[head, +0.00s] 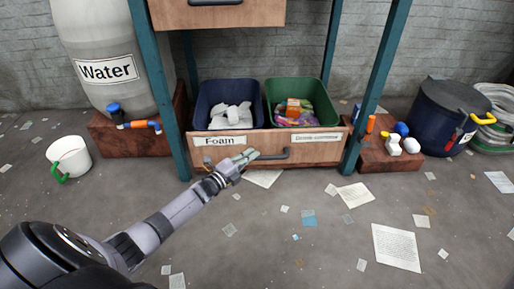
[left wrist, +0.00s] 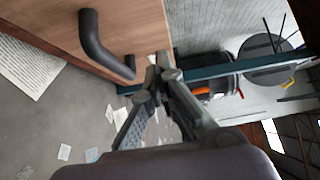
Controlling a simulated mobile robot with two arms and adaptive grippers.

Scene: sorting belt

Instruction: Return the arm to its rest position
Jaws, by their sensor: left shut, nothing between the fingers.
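My left arm reaches in from the lower left of the head view. Its gripper (head: 248,156) is in front of the wooden drawer front (head: 325,155), close to the left end of the dark bar handle (head: 270,155). In the left wrist view the fingers of this gripper (left wrist: 162,62) meet at the tips with nothing between them. The dark handle (left wrist: 98,45) is to their left there, apart from the fingertips as far as I can tell. My right gripper is not in view.
A blue bin (head: 202,105) with white pieces and a green bin (head: 322,98) with coloured items stand behind the drawer front, between teal posts (head: 376,85). A white bucket (head: 70,158) is at left, a dark blue drum (head: 440,118) at right. Papers (head: 397,247) litter the open floor.

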